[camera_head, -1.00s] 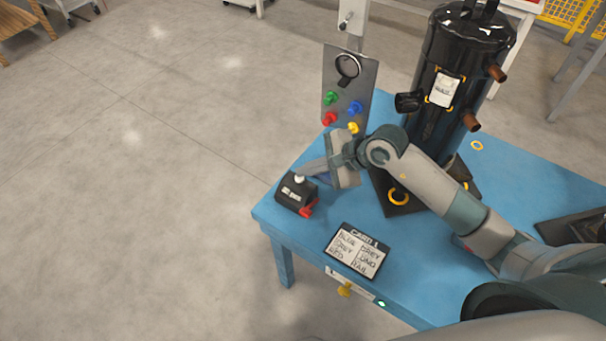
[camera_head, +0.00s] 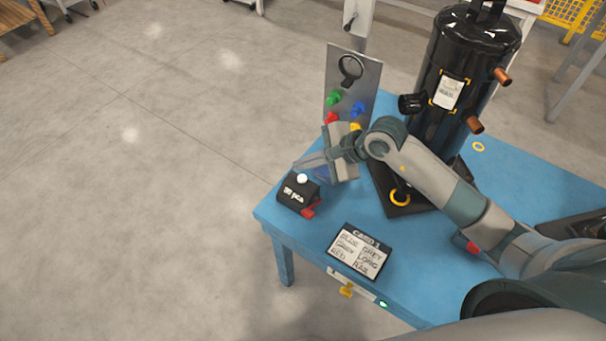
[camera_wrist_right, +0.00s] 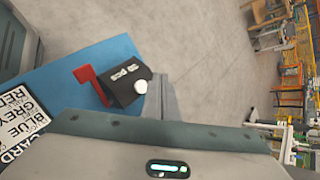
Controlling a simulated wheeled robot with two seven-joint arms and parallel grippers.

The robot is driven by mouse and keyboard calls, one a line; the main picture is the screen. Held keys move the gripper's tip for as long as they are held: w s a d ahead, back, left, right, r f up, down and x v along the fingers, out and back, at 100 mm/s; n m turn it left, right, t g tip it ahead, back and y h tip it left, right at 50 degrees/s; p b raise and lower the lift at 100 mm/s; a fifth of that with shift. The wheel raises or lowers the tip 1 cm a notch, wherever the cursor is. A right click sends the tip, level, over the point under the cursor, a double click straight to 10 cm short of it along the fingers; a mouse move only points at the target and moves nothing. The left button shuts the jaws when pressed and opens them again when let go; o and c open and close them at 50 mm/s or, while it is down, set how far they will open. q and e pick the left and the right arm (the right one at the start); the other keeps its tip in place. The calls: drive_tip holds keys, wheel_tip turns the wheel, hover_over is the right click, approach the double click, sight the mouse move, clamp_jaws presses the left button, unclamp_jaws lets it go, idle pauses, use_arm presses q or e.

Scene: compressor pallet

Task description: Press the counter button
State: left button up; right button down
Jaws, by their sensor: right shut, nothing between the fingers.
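The counter (camera_head: 297,196) is a small black box with white lettering, a white round button (camera_head: 302,178) on top and a red lever (camera_head: 309,212) at its side. It sits at the left corner of the blue table. In the right wrist view the counter (camera_wrist_right: 124,86) shows with its white button (camera_wrist_right: 140,86) beside the fingers. My right gripper (camera_head: 299,165) is shut and empty, its tips near the button and a little behind it in the head view. I cannot tell whether they touch it. My left gripper is out of view.
A card (camera_head: 359,252) lies at the front of the blue table (camera_head: 420,283). A grey panel (camera_head: 351,82) with coloured knobs stands behind my right gripper. A tall black compressor (camera_head: 462,75) stands right of it. Open floor lies to the left.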

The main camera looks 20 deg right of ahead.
drive_tip(key=shift+w+a+r+p, duration=0.1)
drive_tip(key=shift+r+p, duration=0.2)
drive_tip(key=shift+r, duration=0.15)
drive_tip(key=shift+w+a+r+p, duration=0.1)
drive_tip(key=shift+r+p, duration=0.15)
drive_tip(key=shift+r, duration=0.15)
drive_tip(key=shift+s+d+r, duration=0.1)
drive_tip(key=shift+r, duration=0.2)
